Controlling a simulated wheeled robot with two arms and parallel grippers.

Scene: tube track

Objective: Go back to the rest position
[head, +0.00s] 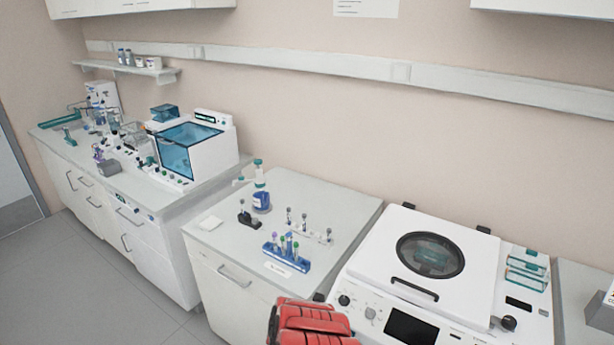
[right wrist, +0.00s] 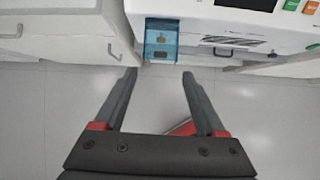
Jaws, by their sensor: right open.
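My right gripper (right wrist: 159,77) shows in the right wrist view. Its two dark fingers are spread apart with nothing between them. Grey floor lies below the fingers, and the white front of a machine is beyond their tips. In the head view a red and black part of my own arm shows at the bottom edge, in front of the counter; no gripper fingers can be seen there. My left gripper is in neither view.
A white centrifuge (head: 470,262) with a round window stands at the right. The middle counter (head: 335,200) holds a blue tube rack (head: 287,260) and a blue-labelled bottle (head: 261,201). Another bench with a blue-windowed box (head: 215,150) is at the left. Floor (head: 60,275) at left is clear.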

